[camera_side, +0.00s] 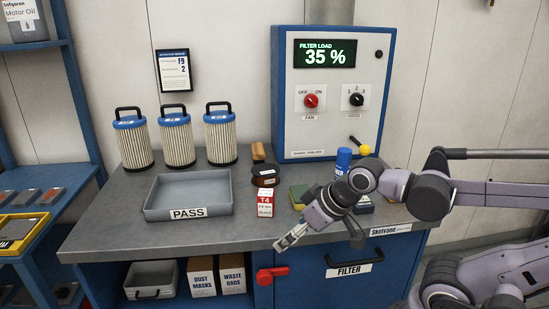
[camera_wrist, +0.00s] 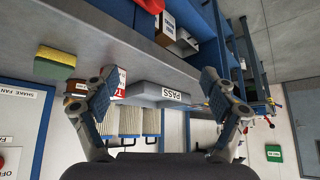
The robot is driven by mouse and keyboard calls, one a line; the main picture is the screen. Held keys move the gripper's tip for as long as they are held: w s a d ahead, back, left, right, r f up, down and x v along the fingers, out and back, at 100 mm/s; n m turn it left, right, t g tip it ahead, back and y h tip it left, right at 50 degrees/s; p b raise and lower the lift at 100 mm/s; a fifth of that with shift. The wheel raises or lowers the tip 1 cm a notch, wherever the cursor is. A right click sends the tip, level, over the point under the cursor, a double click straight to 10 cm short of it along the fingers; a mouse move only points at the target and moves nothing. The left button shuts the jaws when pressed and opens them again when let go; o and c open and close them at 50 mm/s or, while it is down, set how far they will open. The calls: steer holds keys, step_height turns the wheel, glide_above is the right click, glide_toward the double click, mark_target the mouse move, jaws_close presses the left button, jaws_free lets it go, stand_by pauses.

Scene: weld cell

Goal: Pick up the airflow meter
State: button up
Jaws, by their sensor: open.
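I cannot pick out the airflow meter with certainty in either view. In the side view, a dark item (camera_side: 364,206) on the bench is partly hidden behind my wrist, and I cannot tell what it is. My gripper (camera_side: 324,236) is at the bench's front edge, right of the red and white T4 box (camera_side: 265,204), with its fingers spread wide and nothing between them. In the wrist view, which is upside down, my gripper (camera_wrist: 160,92) is open, with the PASS tray (camera_wrist: 150,92) beyond the gap.
A blue control box (camera_side: 333,120) stands behind. A red handle (camera_side: 270,274) juts below.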

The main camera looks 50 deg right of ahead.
steer(key=s+d+r+m+g+h, duration=0.2)
steer(key=d+m, duration=0.3)
steer(key=d, duration=1)
steer(key=s+d+r+m+g+h, duration=0.1)
steer(key=s+d+r+m+g, duration=0.2)
steer(key=d, duration=1.2)
steer(key=shift+m+t, duration=0.5)
steer(key=w+f, duration=0.1)
steer(key=f, duration=0.2)
steer(key=w+d+f, duration=0.1)
steer(key=shift+w+d+f, duration=0.1)
steer(key=shift+w+f, duration=0.1)
steer(key=shift+w, duration=0.15)
steer(key=shift+s+x, duration=0.2)
steer(key=shift+x, duration=2.8)
steer(key=shift+f, duration=0.3)
steer(key=shift+c, duration=0.3)
steer(key=c, duration=1.4)
